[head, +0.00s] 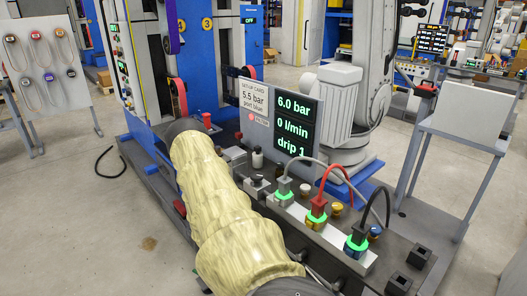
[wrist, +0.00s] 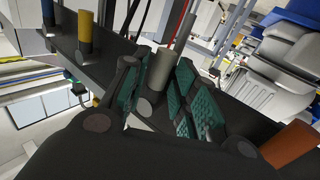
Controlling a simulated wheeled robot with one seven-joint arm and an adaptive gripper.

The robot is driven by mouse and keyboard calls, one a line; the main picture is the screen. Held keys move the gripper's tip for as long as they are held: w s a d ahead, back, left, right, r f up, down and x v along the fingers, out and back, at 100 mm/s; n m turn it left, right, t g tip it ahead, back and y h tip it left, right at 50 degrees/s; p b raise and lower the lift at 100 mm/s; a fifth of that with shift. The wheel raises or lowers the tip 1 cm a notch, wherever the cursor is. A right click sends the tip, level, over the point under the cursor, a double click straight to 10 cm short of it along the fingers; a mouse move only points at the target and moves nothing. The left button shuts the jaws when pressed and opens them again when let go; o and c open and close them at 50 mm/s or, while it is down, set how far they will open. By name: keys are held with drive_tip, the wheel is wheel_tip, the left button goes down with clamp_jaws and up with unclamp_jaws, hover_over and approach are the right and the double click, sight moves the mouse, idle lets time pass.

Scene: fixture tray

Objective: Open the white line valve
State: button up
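In the head view the valve block (head: 325,232) carries three hose fittings with lit green rings: a pale-hose fitting (head: 284,190), a red one (head: 318,211) and a black-hose one (head: 356,243). In the wrist view my gripper (wrist: 156,64) is open, with teal pads on both sides of a light grey cylinder (wrist: 162,72). A grip on it cannot be made out. I cannot tell for sure that this is the white line valve. My arm hides part of the block's near side.
The display (head: 294,120) reads 6.0 bar, 0 l/min, drip 1. The setup card (head: 253,102) says 5.5 bar, port blue. A yellow cylinder (wrist: 85,32) stands left of the grey one; a brown cylinder (wrist: 288,146) is at right. Hoses arch over the block.

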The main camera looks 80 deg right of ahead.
drive_tip(key=v, duration=1.2)
drive_tip(key=shift+f, duration=0.1)
idle(0.5)
